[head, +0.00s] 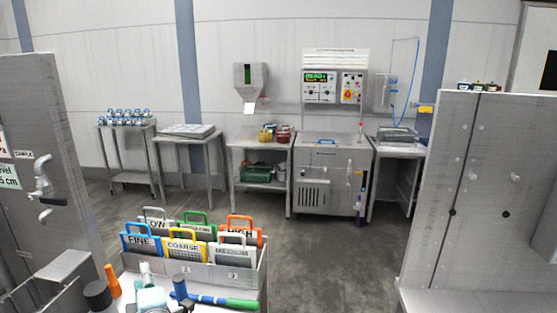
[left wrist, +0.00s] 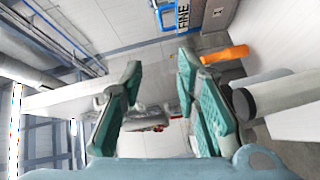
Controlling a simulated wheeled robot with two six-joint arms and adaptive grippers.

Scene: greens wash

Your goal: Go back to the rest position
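My left gripper (head: 148,284) shows at the bottom of the head view, low in front of the rack of labelled panels. In the left wrist view its two teal fingers (left wrist: 160,90) stand wide apart, with nothing held between them. The blue-handled FINE panel (head: 141,240) stands in the rack, and its handle and label also show in the left wrist view (left wrist: 180,15). My right gripper is in neither view.
The rack (head: 205,274) also holds COARSE (head: 187,247) and HIGH (head: 242,232) panels. An orange handle (head: 112,281) and a blue-green tool (head: 228,301) are close to the gripper. A tall panel (head: 495,180) stands right. Open floor (head: 330,255) lies beyond the rack.

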